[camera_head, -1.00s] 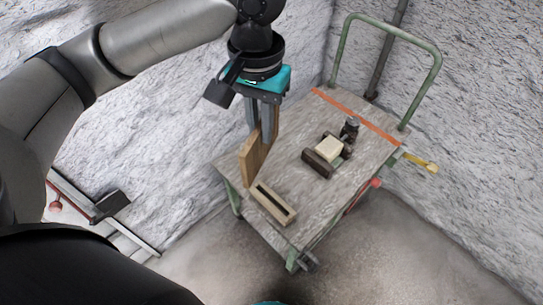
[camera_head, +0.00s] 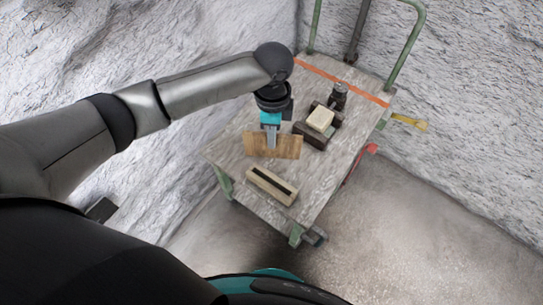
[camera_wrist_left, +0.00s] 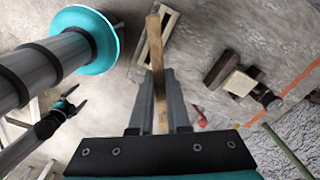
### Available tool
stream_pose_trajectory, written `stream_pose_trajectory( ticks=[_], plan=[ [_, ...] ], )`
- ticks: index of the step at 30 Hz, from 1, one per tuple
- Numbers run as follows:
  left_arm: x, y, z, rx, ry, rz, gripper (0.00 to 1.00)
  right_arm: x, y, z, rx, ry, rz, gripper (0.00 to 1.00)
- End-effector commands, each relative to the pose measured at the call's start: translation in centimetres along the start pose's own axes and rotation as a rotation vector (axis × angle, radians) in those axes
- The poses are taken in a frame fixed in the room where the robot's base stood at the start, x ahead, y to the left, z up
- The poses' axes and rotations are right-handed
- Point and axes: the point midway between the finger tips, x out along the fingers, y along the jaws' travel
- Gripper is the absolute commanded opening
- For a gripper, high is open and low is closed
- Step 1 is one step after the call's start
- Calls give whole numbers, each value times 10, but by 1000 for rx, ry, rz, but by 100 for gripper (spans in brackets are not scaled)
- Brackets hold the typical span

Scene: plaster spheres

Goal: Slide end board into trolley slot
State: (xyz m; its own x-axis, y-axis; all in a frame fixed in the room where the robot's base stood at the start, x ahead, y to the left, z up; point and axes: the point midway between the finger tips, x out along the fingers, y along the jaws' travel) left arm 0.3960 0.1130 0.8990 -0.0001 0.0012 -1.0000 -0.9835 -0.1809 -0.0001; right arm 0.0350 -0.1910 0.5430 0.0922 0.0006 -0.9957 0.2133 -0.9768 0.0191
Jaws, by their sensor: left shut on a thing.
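My left gripper (camera_head: 271,146) is shut on the wooden end board (camera_head: 289,147), which stands roughly upright. The board is behind the pale slotted block (camera_head: 266,191) and apart from it in the head view. The block lies near the front edge of the trolley deck (camera_head: 235,150), its long dark slot facing up and bare. In the left wrist view the board (camera_wrist_left: 156,75) shows edge-on between my fingers, covering part of the block (camera_wrist_left: 140,72). My right gripper (camera_wrist_left: 70,103) shows small at the left there, its fingers apart.
A dark vice-like fixture (camera_head: 313,136) with a cream block (camera_head: 320,118) stands right of the board. A dark round item (camera_head: 339,94) is behind it. An orange stripe and green handle (camera_head: 407,50) mark the far end. A yellow item (camera_head: 409,122) projects at the right. Rough walls are close behind.

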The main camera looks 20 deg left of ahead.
Motion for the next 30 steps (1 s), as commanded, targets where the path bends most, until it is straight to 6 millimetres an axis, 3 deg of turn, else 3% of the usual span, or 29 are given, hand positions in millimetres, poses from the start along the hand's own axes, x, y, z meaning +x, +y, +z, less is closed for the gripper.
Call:
stream_pose_trajectory(
  ticks=[1, 6, 12, 30],
  plan=[
    [15, 2, -1, 72, 0, 6, 0, 2, 0, 0, 0, 0, 0, 100],
    [51, 5, -1, 313, 1, 4, 0, 6, 0, 1, 1, -1, 0, 100],
    [75, 9, 0, 486, 1, 1, 0, 8, 0, 1, 1, -1, 0, 100],
    [79, 9, 1, 531, 1, 0, 0, 4, -4, 0, 2, 0, -6, 100]
  ],
)
